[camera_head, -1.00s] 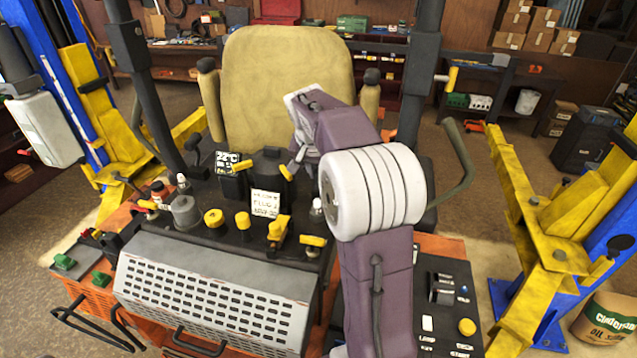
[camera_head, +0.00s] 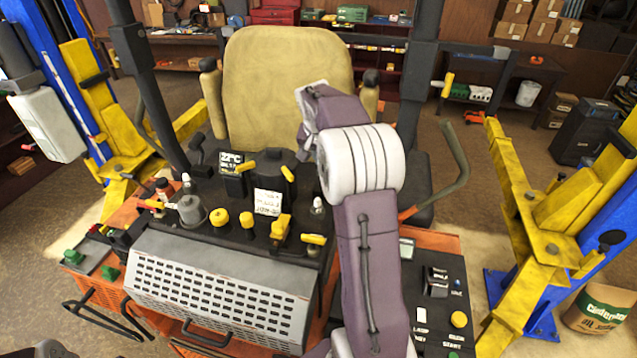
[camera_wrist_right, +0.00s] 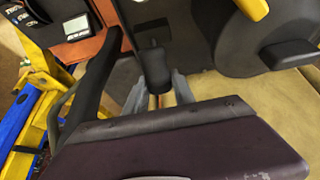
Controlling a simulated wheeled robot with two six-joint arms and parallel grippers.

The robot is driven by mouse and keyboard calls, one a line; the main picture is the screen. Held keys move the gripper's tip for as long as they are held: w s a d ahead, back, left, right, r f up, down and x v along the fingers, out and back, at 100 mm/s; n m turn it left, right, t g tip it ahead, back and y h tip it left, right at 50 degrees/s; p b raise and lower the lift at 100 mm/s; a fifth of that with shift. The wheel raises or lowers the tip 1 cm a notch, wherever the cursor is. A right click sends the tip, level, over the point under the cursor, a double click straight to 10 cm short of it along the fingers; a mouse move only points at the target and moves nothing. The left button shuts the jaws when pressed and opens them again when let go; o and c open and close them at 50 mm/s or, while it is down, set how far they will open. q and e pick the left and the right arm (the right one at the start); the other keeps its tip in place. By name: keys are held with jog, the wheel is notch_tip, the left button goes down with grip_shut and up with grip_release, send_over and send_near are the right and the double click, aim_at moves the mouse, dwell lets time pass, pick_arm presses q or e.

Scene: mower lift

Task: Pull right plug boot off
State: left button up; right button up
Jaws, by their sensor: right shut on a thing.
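My right arm comes in from the bottom right in the head view, its end in front of the tan seat (camera_head: 288,70). Its fingers are largely hidden there by my own arm. In the right wrist view my right gripper (camera_wrist_right: 158,93) is shut on a black boot-like piece (camera_wrist_right: 154,68) between its two grey fingers. Whether the boot touches anything behind it I cannot tell. A white-tipped plug (camera_head: 318,206) stands upright at the right of the dark engine deck, with a similar plug (camera_head: 187,182) at the left. My left gripper does not show clearly.
A perforated grey cover (camera_head: 215,285) lies in front of the deck. Yellow knobs (camera_head: 219,217) and a white note (camera_head: 267,203) stand among the engine parts. Dark posts flank the seat. A control panel (camera_head: 440,290) is at right, and a yellow-blue lift (camera_head: 550,235) beyond it.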

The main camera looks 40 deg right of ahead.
jog(key=shift+w, duration=0.1)
jog(key=shift+w+d+f+p, duration=0.2)
jog(key=shift+w+d+p, duration=0.2)
jog(key=shift+d, duration=0.15)
jog(key=shift+w+d+f+p, duration=0.25)
jog(key=shift+w+d, duration=0.1)
jog(key=shift+d, duration=0.15)
jog(key=o, duration=0.8)
jog(key=shift+o, duration=0.2)
jog(key=shift+a+r, duration=0.1)
